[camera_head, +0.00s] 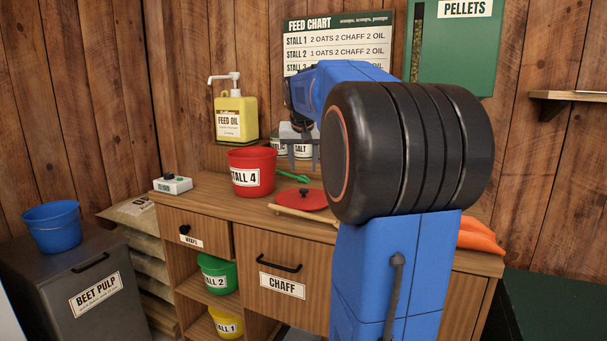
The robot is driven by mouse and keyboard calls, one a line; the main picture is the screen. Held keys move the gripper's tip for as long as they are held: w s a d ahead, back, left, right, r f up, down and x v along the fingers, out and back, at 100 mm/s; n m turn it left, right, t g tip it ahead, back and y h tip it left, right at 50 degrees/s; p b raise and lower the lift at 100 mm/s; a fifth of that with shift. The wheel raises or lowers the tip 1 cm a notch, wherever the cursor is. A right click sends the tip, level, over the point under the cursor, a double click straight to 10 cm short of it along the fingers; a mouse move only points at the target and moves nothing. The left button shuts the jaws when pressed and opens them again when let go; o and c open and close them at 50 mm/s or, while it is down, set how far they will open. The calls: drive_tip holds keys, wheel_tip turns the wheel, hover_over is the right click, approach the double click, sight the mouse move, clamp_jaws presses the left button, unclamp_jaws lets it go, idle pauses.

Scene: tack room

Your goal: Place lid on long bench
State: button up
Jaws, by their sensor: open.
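A red lid (310,197) with a black knob lies flat, seemingly on the wooden top of the long bench (206,194). My gripper (303,166) points down with its two grey fingers apart and nothing visible between them. In the picture it is just above the lid, and a gap shows between the fingertips and the knob. My blue and black arm hides the lid's right side and much of the bench's right part.
A red bucket (251,172) stands left of the lid, with a green scoop (290,177) behind. A wooden handle (303,215) lies in front. A yellow oil jug (236,118), a small scale (172,184) and carrots (480,237) are nearby. The bench's front left top is clear.

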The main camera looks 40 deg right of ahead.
drive_tip(key=shift+s+a+r, duration=0.25)
drive_tip(key=shift+r, duration=0.2)
drive_tip(key=s+a+f+n+y, duration=0.1)
drive_tip(key=s+a+f, duration=0.2)
drive_tip(key=a, duration=0.4)
drive_tip(key=s+a+f+n, duration=0.2)
drive_tip(key=s+a, duration=0.1)
drive_tip(key=a, duration=0.4)
drive_tip(key=s+a+f+n+y, duration=0.1)
drive_tip(key=s+a+f, duration=0.2)
drive_tip(key=a, duration=0.4)
drive_tip(key=s+a+f+n+y, duration=0.2)
drive_tip(key=s+a+f+n, duration=0.3)
drive_tip(key=s+a+f, duration=0.9)
drive_tip(key=s+f, duration=0.3)
drive_tip(key=shift+s+t, duration=0.25)
drive_tip(key=shift+t, duration=0.05)
